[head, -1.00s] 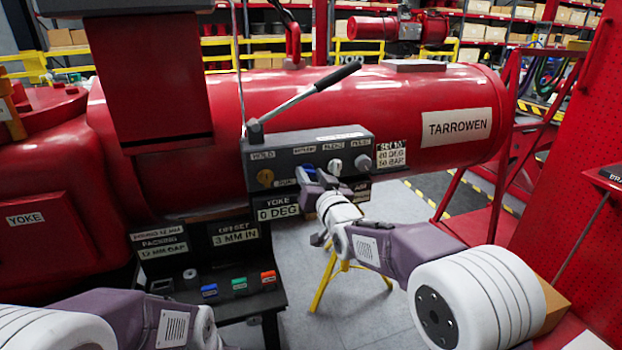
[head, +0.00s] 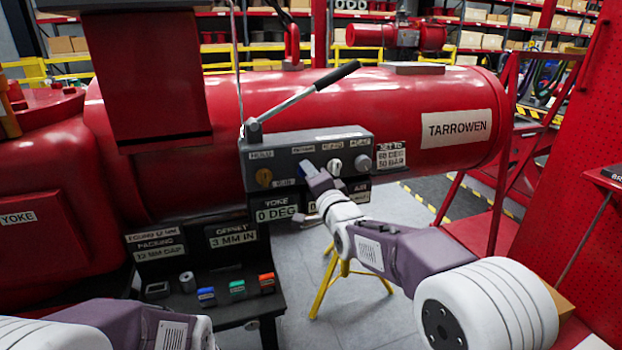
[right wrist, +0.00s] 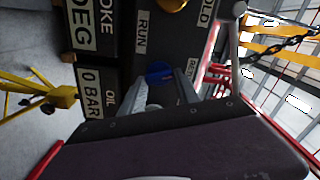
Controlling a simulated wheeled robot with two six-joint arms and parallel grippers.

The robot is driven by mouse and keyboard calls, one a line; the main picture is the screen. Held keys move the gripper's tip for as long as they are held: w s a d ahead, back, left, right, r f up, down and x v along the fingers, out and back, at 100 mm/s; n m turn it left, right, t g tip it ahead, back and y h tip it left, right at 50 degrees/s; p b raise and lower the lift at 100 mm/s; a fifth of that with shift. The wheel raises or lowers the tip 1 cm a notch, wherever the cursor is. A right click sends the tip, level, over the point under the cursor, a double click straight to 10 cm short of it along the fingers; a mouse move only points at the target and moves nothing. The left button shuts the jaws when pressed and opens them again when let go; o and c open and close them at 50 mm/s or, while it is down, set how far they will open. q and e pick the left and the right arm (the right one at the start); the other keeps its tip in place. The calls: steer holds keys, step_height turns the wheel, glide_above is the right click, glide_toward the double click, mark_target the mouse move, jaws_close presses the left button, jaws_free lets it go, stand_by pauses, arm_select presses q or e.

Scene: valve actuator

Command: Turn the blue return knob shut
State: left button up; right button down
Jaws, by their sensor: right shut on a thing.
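The blue return knob (right wrist: 158,72) is on the dark face of the valve box (head: 286,153), beside the RETURN label in the right wrist view. It lies between the fingers of my right gripper (right wrist: 160,90), which is shut on it. In the head view the right gripper (head: 311,174) reaches the front of the box and largely hides the knob. The knob's pointer direction cannot be made out. Of my left arm only a forearm part shows at the lower left; its gripper is out of view.
A white knob (head: 334,167) and a grey knob (head: 361,162) sit close right of my gripper. A brass knob (head: 264,177) is left. A lever (head: 300,94) rises above the box. Below left, a black shelf holds blue (head: 206,296), green (head: 237,289) and red (head: 267,282) blocks.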

steer(key=shift+f+m, duration=0.1)
steer(key=shift+m, duration=1.5)
steer(key=c, duration=0.9)
jaws_free()
steer(key=v, duration=0.9)
steer(key=shift+d, duration=0.1)
